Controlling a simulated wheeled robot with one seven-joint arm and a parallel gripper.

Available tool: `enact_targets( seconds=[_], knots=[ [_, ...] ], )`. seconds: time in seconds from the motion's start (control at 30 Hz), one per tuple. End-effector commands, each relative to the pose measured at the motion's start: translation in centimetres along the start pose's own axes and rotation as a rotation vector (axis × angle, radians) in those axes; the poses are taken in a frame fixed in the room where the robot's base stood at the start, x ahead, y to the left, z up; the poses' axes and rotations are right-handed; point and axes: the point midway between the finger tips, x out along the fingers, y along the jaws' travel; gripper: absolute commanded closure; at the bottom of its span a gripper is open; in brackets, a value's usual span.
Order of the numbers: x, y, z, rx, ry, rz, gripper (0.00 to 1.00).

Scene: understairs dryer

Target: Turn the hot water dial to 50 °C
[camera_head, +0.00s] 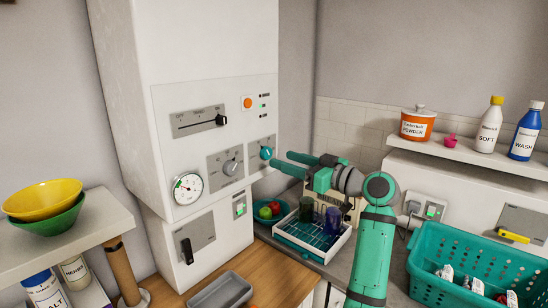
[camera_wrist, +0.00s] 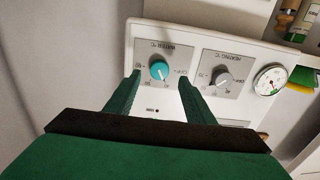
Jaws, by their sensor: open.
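The hot water dial is a round teal knob (camera_head: 266,153) on a grey plate at the right of the white boiler's front. In the wrist view the same teal knob (camera_wrist: 159,70) sits under upside-down lettering that seems to read water °C. A pale pointer mark shows on it, but I cannot read the number it faces. My gripper (camera_head: 281,160) is open and empty, just to the right of the dial. In the wrist view its fingertips (camera_wrist: 160,77) lie either side of the dial, with visible gaps. I cannot tell how far they are from the panel.
A grey heating dial (camera_head: 230,168) is beside the teal one, with a round gauge (camera_head: 187,189) further left. A slider (camera_head: 200,121) and orange button (camera_head: 247,103) are above. Below are a bowl of fruit (camera_head: 270,211) and a rack with cups (camera_head: 315,247).

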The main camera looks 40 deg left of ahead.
Motion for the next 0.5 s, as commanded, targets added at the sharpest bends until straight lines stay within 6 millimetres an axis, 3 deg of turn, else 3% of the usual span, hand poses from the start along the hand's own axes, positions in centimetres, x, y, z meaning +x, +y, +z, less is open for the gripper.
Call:
enact_targets(
  seconds=[0.2,0.5],
  knots=[
    [3.4,0.0,0.0,0.001,0.0,0.0,0.51],
    [5.2,0.1,0.0,0.0,0.0,0.002,0.51]
  ],
)
